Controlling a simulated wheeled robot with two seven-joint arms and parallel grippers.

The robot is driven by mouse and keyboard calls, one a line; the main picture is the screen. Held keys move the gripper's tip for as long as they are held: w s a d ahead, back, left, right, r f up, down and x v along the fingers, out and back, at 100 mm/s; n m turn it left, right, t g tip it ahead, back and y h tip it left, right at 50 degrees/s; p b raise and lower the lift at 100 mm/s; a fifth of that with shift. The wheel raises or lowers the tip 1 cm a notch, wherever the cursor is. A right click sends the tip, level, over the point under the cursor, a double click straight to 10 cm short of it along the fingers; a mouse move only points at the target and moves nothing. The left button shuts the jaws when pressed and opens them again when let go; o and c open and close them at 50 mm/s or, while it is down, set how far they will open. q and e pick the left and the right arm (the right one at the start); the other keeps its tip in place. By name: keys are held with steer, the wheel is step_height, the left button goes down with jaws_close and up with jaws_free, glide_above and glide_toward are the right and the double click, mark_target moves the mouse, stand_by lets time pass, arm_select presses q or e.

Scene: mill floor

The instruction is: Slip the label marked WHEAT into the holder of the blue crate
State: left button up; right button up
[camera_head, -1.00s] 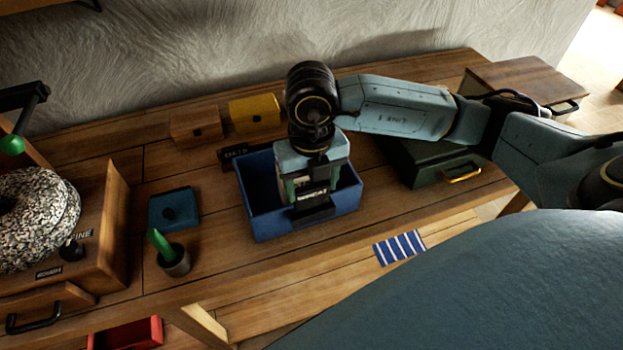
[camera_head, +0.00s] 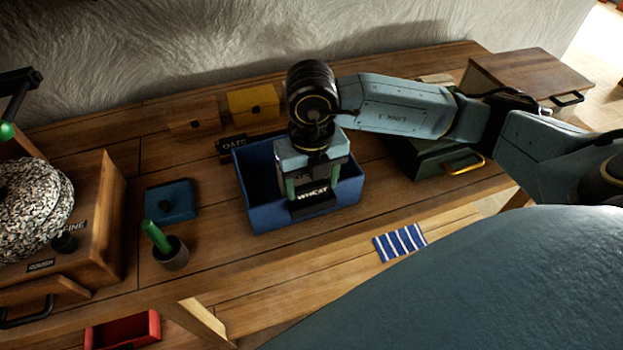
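The blue crate (camera_head: 256,217) stands on the workbench, open at the top. My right gripper (camera_head: 313,184) comes down over its front right part, with one green fingertip on each side of the dark label marked WHEAT (camera_head: 313,194). The fingers look closed on the label's side edges. The label faces me at the crate's front wall, its white letters readable. A black holder strip (camera_head: 313,209) shows just below it on that wall. I cannot tell whether the label's lower edge sits inside the holder. My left gripper is not in view.
A dark label, seemingly OATS (camera_head: 235,146), is behind the crate. Yellow (camera_head: 252,104) and orange-brown (camera_head: 192,121) boxes stand farther back. A dark green box (camera_head: 430,158) is right; a blue lid (camera_head: 170,201), a pot (camera_head: 173,254) and a stone mill (camera_head: 35,205) are left. A striped cloth (camera_head: 400,242) lies in front.

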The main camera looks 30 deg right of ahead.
steer(key=o, duration=0.5)
steer(key=shift+c, duration=0.2)
step_height(320, 180, up, 13)
steer(key=shift+r+p, duration=0.2)
steer(key=shift+p, duration=0.25)
